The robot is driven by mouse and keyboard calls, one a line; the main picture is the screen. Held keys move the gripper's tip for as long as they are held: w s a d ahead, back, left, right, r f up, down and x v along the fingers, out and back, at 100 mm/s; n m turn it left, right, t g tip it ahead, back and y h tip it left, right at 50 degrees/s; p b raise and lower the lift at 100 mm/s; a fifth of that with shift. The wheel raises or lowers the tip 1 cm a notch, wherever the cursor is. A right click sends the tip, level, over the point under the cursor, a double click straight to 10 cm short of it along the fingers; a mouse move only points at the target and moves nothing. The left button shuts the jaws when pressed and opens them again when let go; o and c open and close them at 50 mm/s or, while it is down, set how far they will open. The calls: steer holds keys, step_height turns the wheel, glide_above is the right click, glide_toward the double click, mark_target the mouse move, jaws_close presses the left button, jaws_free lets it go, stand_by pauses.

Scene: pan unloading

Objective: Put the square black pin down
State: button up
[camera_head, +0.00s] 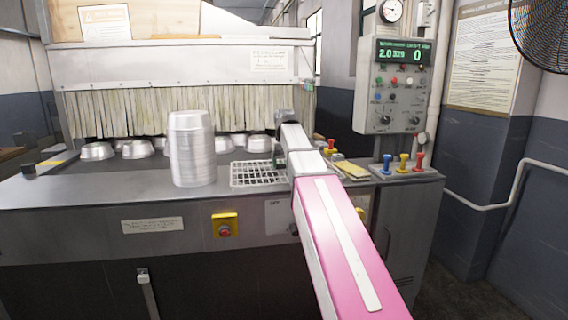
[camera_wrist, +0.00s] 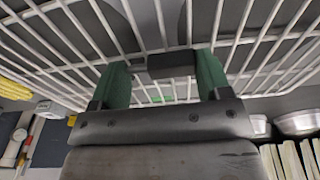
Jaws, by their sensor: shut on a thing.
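My gripper (camera_wrist: 170,75) has two green fingers in the wrist view and is shut on the square black pin (camera_wrist: 172,65). The dark pin lies between the fingertips, right by the bars of a white wire rack (camera_wrist: 255,40). I cannot tell whether the pin touches the bars. In the head view my gripper (camera_head: 278,156) is at the right end of the wire rack (camera_head: 262,184), partly hidden by my pink and white arm. The pin cannot be made out there.
A tall stack of metal pans (camera_head: 192,150) stands left of the rack on the grey counter (camera_head: 110,205). Several single pans sit behind, by the strip curtain (camera_head: 130,110). Blue, yellow and red pins (camera_head: 403,163) stand at the right, below a control box (camera_head: 398,85).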

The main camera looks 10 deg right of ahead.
steer(key=shift+f, duration=0.1)
steer(key=o, duration=1)
steer(key=r, duration=0.4)
steer(key=s+r, duration=0.1)
steer(key=r, duration=0.7)
steer(key=shift+s+r, duration=0.1)
steer(key=shift+s, duration=0.15)
steer(key=shift+s, duration=0.15)
